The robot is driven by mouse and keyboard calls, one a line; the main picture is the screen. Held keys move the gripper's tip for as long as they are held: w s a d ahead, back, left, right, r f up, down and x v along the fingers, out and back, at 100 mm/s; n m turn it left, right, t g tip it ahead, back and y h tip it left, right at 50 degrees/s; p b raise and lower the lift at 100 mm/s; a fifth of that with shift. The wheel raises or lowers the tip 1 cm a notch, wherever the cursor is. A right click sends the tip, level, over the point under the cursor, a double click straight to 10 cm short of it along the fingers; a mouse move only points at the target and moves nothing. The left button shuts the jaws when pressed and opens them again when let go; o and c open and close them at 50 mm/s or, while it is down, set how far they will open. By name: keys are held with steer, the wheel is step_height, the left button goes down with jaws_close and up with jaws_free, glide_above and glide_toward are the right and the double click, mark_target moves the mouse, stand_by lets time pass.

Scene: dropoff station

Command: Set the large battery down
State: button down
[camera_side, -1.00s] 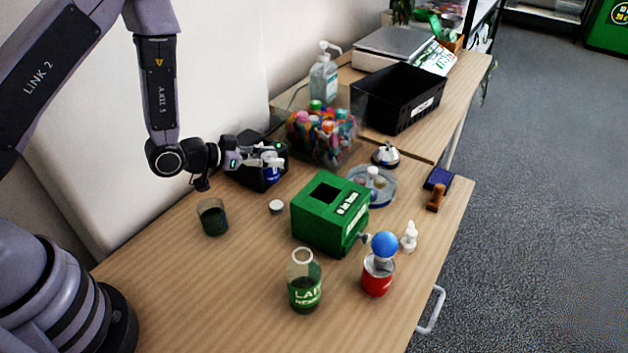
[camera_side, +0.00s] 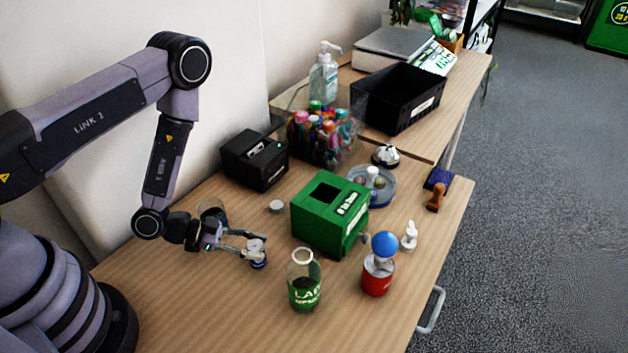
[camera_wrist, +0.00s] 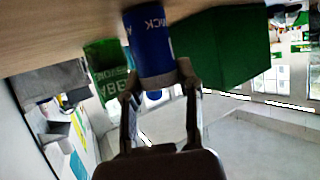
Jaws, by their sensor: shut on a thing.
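The large battery is a blue cylinder with white lettering (camera_wrist: 150,45), large in the upper middle of the wrist view. My gripper (camera_wrist: 158,84) is shut on it near one end. In the side view, my gripper (camera_side: 256,246) is low over the wooden table, left of the green box and behind the lab bottle. A small blue part of the battery (camera_side: 259,263) shows under the fingers. The battery's far end is close to the tabletop (camera_wrist: 60,22); I cannot tell if it touches.
A green box (camera_side: 322,235) stands right of my gripper. A lab bottle (camera_side: 304,293) stands in front, and a red can (camera_side: 377,279) farther right. A dark tumbler (camera_side: 211,212) is partly hidden behind my wrist. A black device (camera_side: 252,163) stands at the wall. The front-left table is clear.

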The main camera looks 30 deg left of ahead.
steer(key=c, duration=0.7)
jaws_free()
steer(key=shift+f, duration=0.1)
steer(key=shift+c, duration=0.2)
